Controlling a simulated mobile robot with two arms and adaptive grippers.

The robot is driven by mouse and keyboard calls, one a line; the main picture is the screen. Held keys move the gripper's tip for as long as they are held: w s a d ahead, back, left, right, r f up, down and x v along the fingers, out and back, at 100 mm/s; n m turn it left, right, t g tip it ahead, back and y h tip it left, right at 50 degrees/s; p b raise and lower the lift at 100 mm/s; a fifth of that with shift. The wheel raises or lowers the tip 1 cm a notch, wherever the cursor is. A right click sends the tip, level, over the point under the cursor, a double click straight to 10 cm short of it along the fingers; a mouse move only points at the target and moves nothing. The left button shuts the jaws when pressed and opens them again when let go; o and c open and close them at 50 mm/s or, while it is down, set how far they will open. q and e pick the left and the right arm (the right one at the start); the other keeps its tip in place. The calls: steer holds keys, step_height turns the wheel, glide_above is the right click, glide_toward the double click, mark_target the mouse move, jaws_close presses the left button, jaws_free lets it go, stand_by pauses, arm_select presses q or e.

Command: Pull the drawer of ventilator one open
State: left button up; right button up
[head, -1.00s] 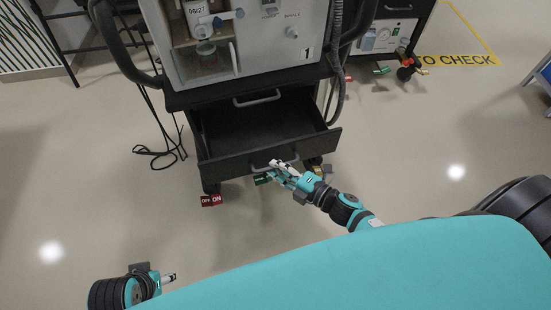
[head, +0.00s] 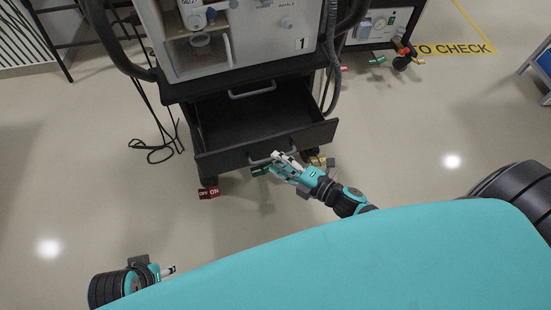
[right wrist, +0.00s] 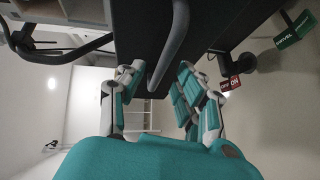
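Ventilator one (head: 272,40) is a grey unit marked "1" on a black cart. Its black drawer (head: 218,152) stands pulled well out, and the empty inside shows from above. The bar handle (head: 256,161) is on the drawer front. My right gripper (head: 279,160) is at this handle. In the right wrist view the handle (right wrist: 178,40) runs between the spread fingers (right wrist: 158,75), with gaps seeming to show beside it, so the gripper looks open around it. My left gripper (head: 170,271) is low at the left, away from the cart; only a fingertip shows.
A second handle (head: 253,91) sits above the drawer opening. Red (head: 208,193) and green (head: 260,171) tags are at the cart's casters. Black cables (head: 155,148) lie on the floor at left. Another cart (head: 375,28) stands behind right. The floor at right is clear.

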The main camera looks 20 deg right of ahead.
steer(key=v, duration=1)
